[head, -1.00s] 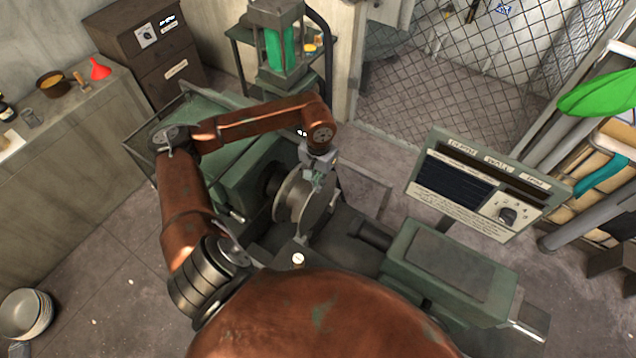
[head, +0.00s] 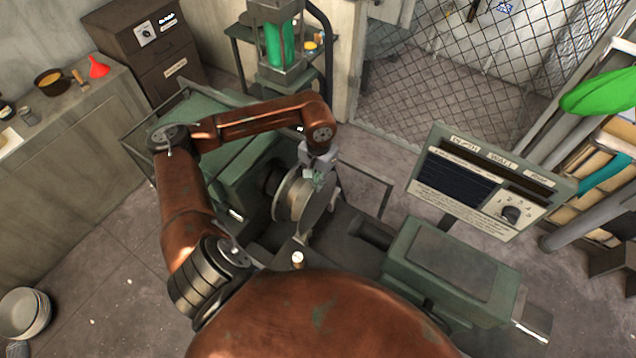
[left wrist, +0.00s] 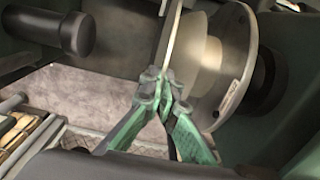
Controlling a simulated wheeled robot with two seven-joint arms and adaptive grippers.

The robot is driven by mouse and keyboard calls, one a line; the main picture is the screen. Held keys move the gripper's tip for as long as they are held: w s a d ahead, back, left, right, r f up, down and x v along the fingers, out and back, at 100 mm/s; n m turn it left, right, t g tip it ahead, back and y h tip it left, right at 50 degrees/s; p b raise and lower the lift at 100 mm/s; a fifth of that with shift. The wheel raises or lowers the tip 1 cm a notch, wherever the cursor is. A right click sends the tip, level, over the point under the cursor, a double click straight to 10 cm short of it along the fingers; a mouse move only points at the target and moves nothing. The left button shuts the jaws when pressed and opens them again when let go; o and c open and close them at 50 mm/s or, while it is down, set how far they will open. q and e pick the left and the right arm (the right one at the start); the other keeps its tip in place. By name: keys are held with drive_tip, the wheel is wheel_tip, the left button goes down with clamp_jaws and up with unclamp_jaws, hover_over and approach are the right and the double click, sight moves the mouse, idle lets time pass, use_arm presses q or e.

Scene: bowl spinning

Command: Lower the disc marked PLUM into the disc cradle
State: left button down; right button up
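A thin grey disc (head: 322,208) stands upright in front of a round pale form (head: 291,195) on the green lathe-like machine. My left gripper (head: 317,178) is at the disc's top edge. In the left wrist view its green fingers (left wrist: 166,84) are closed together on the lower end of the thin disc (left wrist: 174,42), seen nearly edge-on. The pale rounded form and a metal faceplate (left wrist: 238,65) are close to its right there. No PLUM marking is legible. I cannot clearly pick out the disc cradle. My right gripper is not in view.
The machine's green headstock (head: 243,180) is left of the disc and a green tailstock block (head: 445,270) is right. A tilted control panel (head: 487,185) stands at the right. A lantern with green contents (head: 277,45) is behind. Stacked bowls (head: 25,312) are at lower left.

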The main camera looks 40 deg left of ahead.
use_arm(q)
drive_tip(key=shift+f, duration=0.2)
drive_tip(key=c, duration=2.7)
unclamp_jaws()
drive_tip(key=o, duration=0.6)
wheel_tip(320, 180, up, 12)
drive_tip(key=shift+r, duration=0.1)
